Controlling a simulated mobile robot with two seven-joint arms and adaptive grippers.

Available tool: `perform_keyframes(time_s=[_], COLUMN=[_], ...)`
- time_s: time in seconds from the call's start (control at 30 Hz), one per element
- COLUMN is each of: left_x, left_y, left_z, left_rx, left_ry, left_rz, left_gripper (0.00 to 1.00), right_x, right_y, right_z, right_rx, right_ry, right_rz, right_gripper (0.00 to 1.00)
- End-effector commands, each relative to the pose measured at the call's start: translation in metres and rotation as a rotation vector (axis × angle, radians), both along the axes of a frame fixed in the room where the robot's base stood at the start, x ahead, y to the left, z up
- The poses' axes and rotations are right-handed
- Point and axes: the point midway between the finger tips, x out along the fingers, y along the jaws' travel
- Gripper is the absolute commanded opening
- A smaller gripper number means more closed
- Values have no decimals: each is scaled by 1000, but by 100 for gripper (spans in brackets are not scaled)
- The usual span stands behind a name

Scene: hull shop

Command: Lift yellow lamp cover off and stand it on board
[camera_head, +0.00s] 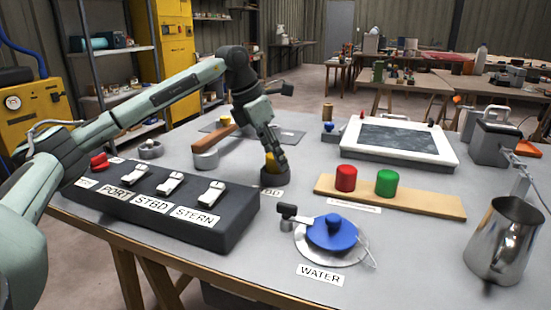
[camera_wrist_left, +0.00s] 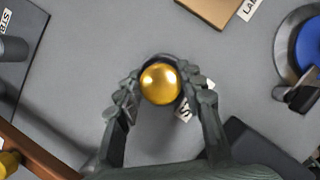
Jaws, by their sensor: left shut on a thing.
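The yellow lamp cover (camera_head: 270,162) is a small shiny dome at a dark round lamp base (camera_head: 272,179) on the table. It shows from above in the left wrist view (camera_wrist_left: 161,84), between the fingers. My left gripper (camera_head: 274,160) points down and is shut on the cover, one finger on each side. The fingers partly hide the cover in the head view, and I cannot tell whether it is clear of the base. The wooden board (camera_head: 430,203) lies to the right, bearing a red cover (camera_head: 346,178) and a green cover (camera_head: 387,183). My right gripper is not in view.
A dark switch box (camera_head: 240,222) stands at left. A blue valve wheel (camera_head: 332,232) sits in front of the board, and a steel jug (camera_head: 503,240) stands at right. A white-framed panel (camera_head: 399,138) lies behind the board. The board's right end is bare.

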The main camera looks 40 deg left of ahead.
Motion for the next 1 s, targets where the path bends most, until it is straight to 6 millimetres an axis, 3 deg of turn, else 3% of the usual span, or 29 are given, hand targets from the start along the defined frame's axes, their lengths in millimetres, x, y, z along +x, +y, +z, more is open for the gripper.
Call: perform_keyframes(time_s=[0.3,0.7,1.0], left_x=[1,18,22], left_y=[-1,86,113], left_z=[43,93,107], left_rx=[-3,-4,-1], left_ry=[-5,-3,0], left_rz=[-1,4,0], left_gripper=[18,18,18], right_x=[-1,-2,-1], right_y=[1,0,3], right_z=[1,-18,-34], right_rx=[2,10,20], right_ry=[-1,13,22], right_rz=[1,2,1], right_gripper=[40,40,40])
